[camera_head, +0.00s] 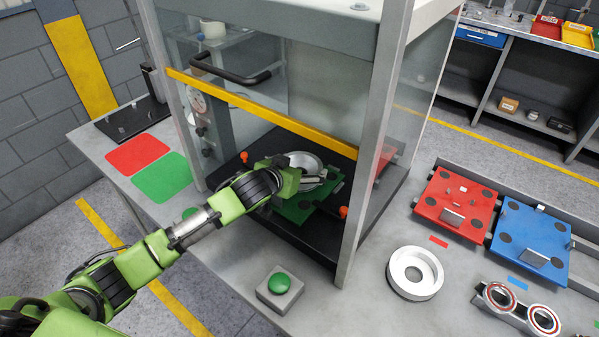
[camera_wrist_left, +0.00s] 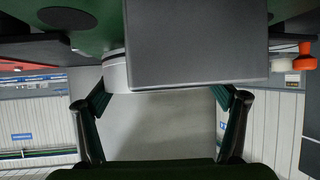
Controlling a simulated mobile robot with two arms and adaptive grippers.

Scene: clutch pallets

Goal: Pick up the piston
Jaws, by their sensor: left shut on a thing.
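The piston, a round silver part (camera_head: 304,160), is inside the glass-sided machine, over a green pallet (camera_head: 296,212). My left gripper (camera_head: 312,181) reaches in through the machine's open front and is shut on the piston. In the left wrist view the fingertips (camera_wrist_left: 168,94) are at either side of the silver rim (camera_wrist_left: 114,72). A grey block (camera_wrist_left: 196,42) in front hides most of the piston there. I cannot tell whether the piston touches the pallet. My right gripper is not in view.
The machine's yellow-edged door (camera_head: 262,112) is above my arm, with frame posts at both sides. Orange knobs (camera_head: 343,212) stand near the pallet. A green button (camera_head: 279,283), a silver ring (camera_head: 415,272), a red pallet (camera_head: 455,205) and a blue pallet (camera_head: 530,240) are on the worktop.

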